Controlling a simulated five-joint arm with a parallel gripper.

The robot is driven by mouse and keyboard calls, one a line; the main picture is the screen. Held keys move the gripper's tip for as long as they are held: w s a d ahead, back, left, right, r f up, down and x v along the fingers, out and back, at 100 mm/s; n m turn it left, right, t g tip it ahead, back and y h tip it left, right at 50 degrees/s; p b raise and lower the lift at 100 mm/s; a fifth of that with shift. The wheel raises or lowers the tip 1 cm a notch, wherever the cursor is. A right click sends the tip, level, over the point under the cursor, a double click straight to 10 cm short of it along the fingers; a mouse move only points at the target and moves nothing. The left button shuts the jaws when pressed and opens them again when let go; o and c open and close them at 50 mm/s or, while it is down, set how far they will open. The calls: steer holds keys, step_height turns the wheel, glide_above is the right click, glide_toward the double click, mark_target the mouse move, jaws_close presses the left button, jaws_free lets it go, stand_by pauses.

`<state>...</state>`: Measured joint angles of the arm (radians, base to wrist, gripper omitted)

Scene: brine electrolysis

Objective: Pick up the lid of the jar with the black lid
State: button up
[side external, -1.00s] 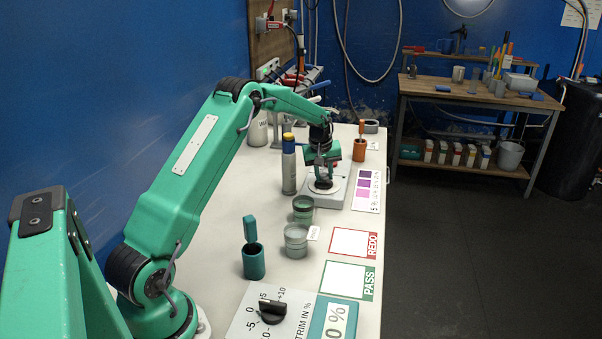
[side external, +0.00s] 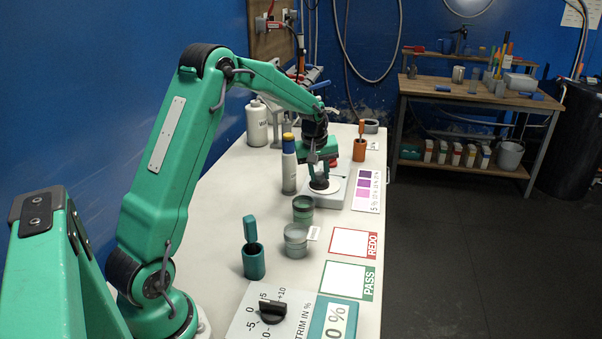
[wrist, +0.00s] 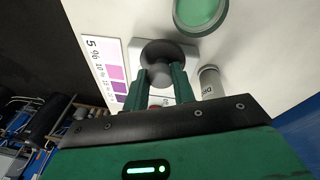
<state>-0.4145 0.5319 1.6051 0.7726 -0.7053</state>
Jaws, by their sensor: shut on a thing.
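A dark round lid with a grey knob (wrist: 158,72) sits between my gripper's fingers in the wrist view, and the fingers are shut on the knob. In the side view my gripper (side external: 319,178) points down over the pale round pan of a grey block (side external: 337,190), with the dark lid (side external: 319,185) low under the fingertips. I cannot tell whether the lid touches the pan or anything below it. No jar body shows clearly under it. A green jar (side external: 303,207) and a clear grey jar (side external: 295,238) stand nearer the camera.
A purple colour card (side external: 367,190) lies to the right. An orange holder (side external: 360,150) stands behind.

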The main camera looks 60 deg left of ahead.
steer(key=shift+s+d+r, duration=0.65)
steer(key=shift+s+d, duration=0.25)
steer(key=shift+d, duration=0.05)
steer(key=shift+s+d+r, duration=0.65)
steer(key=shift+s+d, duration=0.25)
steer(key=s+a+r, duration=0.2)
steer(key=shift+s, duration=0.4)
steer(key=shift+f, duration=0.1)
steer(key=s+x, duration=0.1)
steer(key=x, duration=0.5)
steer(key=shift+d+f, duration=0.2)
steer(key=shift+s+f, duration=0.1)
steer(key=shift+f, duration=0.05)
stand_by(2.2)
